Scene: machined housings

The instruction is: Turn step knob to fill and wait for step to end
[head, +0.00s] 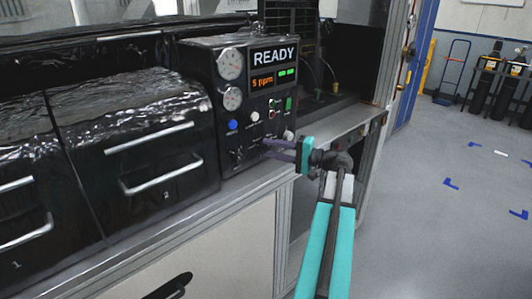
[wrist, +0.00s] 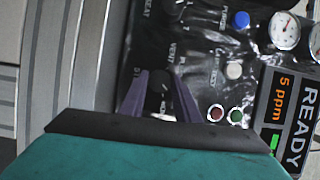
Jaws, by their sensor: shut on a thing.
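The control panel (head: 246,98) is a black box with a READY display (head: 273,56) reading 5 ppm. My gripper (head: 265,148) reaches in from the right at the panel's lower part. In the wrist view, its two purple fingers (wrist: 160,98) stand either side of a dark knob (wrist: 159,88) and are shut on it. VENT is legible beside this knob; other labels there are partly hidden. The pointer's exact setting is hard to tell. Another dark knob (head: 237,154) sits to the left; it also shows at the top of the wrist view (wrist: 176,9).
A blue button (head: 232,125), a white button (head: 255,116) and two gauges (head: 231,64) are on the panel near my gripper. Black drawers (head: 140,150) with metal handles stand left. Open floor (head: 440,220) lies right, with gas cylinders (head: 486,80) far back.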

